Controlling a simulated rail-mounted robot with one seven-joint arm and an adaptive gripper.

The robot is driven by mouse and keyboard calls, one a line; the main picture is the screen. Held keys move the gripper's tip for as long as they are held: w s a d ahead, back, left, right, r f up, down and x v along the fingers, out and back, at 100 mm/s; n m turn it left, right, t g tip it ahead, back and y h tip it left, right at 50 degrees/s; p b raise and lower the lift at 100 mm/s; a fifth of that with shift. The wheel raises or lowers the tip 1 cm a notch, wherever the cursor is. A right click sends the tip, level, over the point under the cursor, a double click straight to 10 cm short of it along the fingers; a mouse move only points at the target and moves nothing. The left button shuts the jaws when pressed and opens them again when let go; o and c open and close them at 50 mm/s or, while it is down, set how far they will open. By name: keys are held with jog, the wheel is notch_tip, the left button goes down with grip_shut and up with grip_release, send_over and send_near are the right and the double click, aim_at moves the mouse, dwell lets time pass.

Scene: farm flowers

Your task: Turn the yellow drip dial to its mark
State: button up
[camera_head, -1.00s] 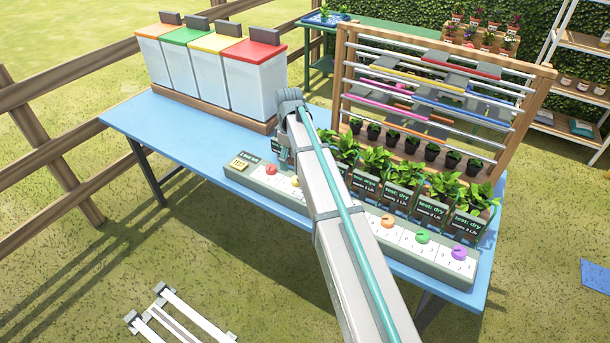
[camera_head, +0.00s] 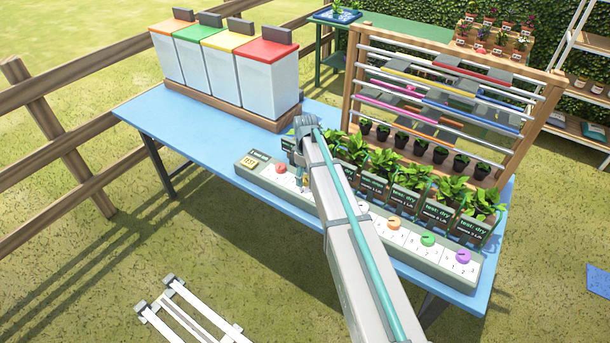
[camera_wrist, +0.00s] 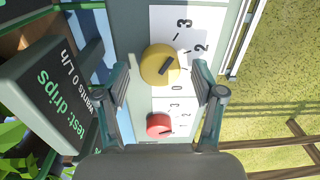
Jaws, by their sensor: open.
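The yellow drip dial (camera_wrist: 157,64) is a round knob with a dark pointer bar, on a white scale plate (camera_wrist: 188,14) numbered up to 3. In the wrist view the bar slants toward the upper right, in the direction of the 2. My gripper (camera_wrist: 163,88) is open, one finger on each side of the plate near the yellow dial; I cannot tell whether either touches it. In the head view my gripper (camera_head: 303,184) is low over the panel and mostly covers this dial. A dark sign (camera_wrist: 50,95) reads "test: drips" and "wants 0 L/h".
The red dial (camera_wrist: 159,125) is close beside the yellow one. Orange (camera_head: 394,224), green (camera_head: 428,240) and purple (camera_head: 463,256) dials sit farther right on the panel. Potted plants and signs stand behind the panel. A yellow TEST button (camera_head: 248,161) is at its left end. Lidded bins (camera_head: 268,80) stand behind.

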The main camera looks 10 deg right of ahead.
jog(key=shift+f, duration=0.25)
jog(key=c, duration=1.1)
jog(key=shift+c, duration=0.2)
